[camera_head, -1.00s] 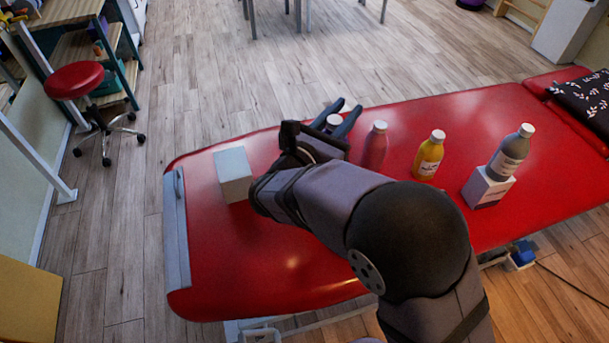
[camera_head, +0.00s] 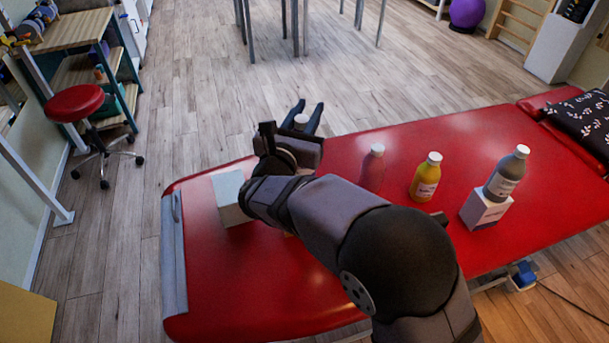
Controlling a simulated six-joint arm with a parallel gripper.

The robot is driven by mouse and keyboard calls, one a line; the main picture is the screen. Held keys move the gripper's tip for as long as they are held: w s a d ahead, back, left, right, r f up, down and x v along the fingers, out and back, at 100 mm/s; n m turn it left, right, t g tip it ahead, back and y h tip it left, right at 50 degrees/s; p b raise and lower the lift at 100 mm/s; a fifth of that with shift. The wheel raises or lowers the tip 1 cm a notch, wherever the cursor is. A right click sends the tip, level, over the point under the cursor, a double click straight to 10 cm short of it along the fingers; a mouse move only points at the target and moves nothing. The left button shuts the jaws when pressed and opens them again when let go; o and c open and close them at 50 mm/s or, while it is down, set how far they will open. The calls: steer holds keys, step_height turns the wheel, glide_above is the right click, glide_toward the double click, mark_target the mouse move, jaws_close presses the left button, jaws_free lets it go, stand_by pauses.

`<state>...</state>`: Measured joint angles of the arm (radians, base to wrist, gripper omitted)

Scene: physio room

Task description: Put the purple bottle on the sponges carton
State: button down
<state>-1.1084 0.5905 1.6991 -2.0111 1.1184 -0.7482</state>
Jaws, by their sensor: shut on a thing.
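My gripper (camera_head: 310,119) is shut on a bottle (camera_head: 301,121), seen from above and behind. Only its pale cap shows clearly between the fingers. Its body is hidden by my gripper, but no other bottle in view is purple, so I take it for the purple bottle. It appears held above the far edge of the red treatment table (camera_head: 420,260). A plain white carton (camera_head: 230,198) stands left of my gripper with its top bare. A second white carton (camera_head: 486,209) at the right bears a grey bottle (camera_head: 507,173). I cannot read which is the sponges carton.
A pink-red bottle (camera_head: 372,168) and a yellow bottle (camera_head: 426,177) stand upright on the table, right of my gripper. A dark patterned pillow (camera_head: 582,120) lies at the table's right end. A red stool (camera_head: 75,103) stands on the floor at left. The table's left front is clear.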

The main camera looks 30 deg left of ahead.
step_height(320, 180, down, 9)
steer(key=p, duration=0.1)
stand_by(0.7)
steer(key=shift+f, duration=0.2)
steer(key=c, duration=1.5)
jaws_free()
steer(key=shift+o, duration=0.2)
steer(key=s+d+b, duration=0.2)
steer(key=s, duration=1)
steer(key=shift+r, duration=0.1)
